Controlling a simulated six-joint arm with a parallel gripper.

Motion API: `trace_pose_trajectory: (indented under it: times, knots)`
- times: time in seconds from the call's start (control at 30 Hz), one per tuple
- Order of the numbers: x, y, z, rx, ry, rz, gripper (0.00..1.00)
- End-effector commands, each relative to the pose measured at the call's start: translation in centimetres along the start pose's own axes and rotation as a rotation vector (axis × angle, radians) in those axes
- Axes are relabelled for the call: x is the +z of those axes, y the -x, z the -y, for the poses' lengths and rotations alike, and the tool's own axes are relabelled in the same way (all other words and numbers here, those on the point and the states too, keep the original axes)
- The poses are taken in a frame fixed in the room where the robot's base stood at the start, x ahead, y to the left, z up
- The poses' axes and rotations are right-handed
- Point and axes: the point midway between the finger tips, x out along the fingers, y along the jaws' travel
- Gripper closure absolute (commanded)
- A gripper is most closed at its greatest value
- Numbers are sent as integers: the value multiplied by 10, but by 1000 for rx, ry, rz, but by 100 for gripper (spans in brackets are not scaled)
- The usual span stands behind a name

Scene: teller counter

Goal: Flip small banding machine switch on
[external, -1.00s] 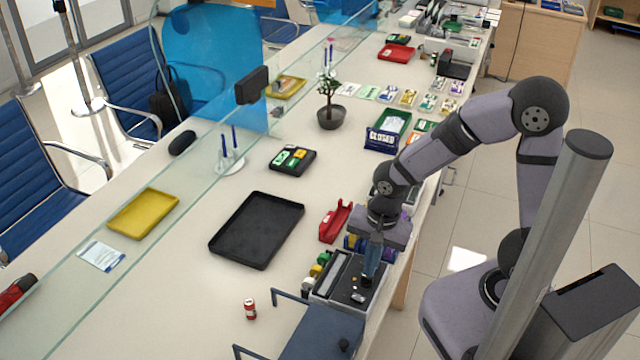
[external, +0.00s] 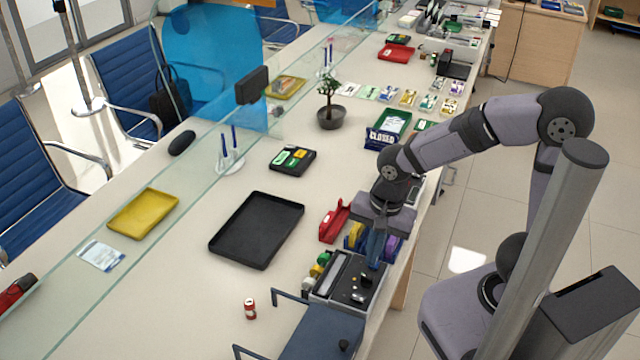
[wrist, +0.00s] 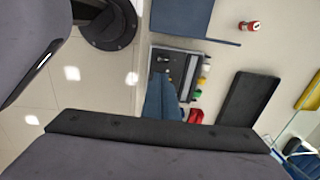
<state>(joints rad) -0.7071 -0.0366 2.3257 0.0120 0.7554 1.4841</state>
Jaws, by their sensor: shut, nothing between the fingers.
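The small banding machine (external: 328,290) sits near the counter's right edge, a light-framed unit with a dark control panel. Small knobs and buttons show on the panel, including a pale one (external: 358,298); I cannot tell which is the switch or its position. In the wrist view the machine (wrist: 183,55) lies just past the fingers. My gripper (external: 374,264) points down above the panel's far end, its blue fingers shut and empty. In the wrist view the fingers (wrist: 163,92) partly cover the machine. I cannot tell whether they touch it.
A blue-grey table-like unit (external: 322,335) adjoins the machine's near side. Coloured rolls (external: 318,268) line its left, and a red holder (external: 334,222) stands behind. A black tray (external: 257,230) and a red can (external: 250,308) lie left, with free counter between.

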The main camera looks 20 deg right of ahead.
Motion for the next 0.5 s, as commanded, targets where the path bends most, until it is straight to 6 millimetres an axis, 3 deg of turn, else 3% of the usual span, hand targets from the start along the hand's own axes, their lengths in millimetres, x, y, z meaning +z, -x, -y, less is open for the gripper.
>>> trace_pose_trajectory:
  times: [0.1, 0.5]
  knots:
    - [-1, -7, 4, -20, -1, 0, 100]
    - [-2, 0, 10, -59, 0, -1, 100]
